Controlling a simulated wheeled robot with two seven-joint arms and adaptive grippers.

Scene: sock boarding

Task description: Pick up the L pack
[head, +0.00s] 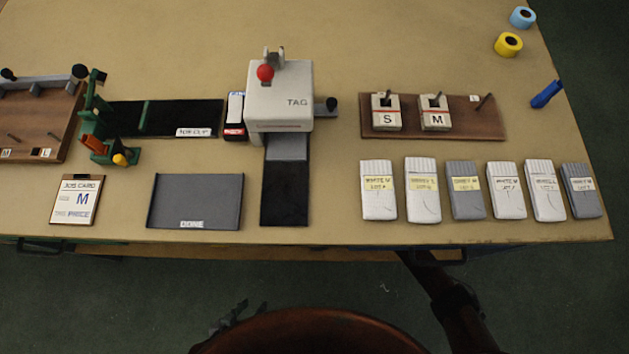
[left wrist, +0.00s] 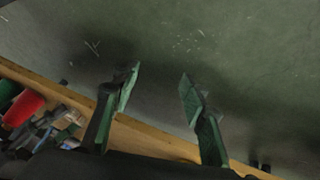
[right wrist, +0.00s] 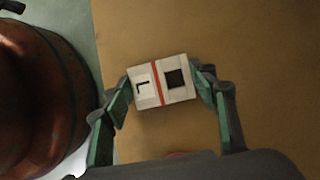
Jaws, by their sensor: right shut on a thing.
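The L pack (right wrist: 160,82) is a small white block with a red stripe, a black L and a dark square opening. It shows in the right wrist view between the fingertips of my right gripper (right wrist: 161,84), which is shut on it. The right gripper and the pack do not show in the head view. My left gripper (left wrist: 160,84) is open and empty in the left wrist view, over the dark green floor. In the head view it shows (head: 236,318) in front of the table, dark and partly hidden.
A wooden peg board (head: 458,128) holds the S pack (head: 387,111) and M pack (head: 434,113); its L peg (head: 485,101) is bare. Several sock packs (head: 466,190) lie in front. The TAG machine (head: 281,95) stands left.

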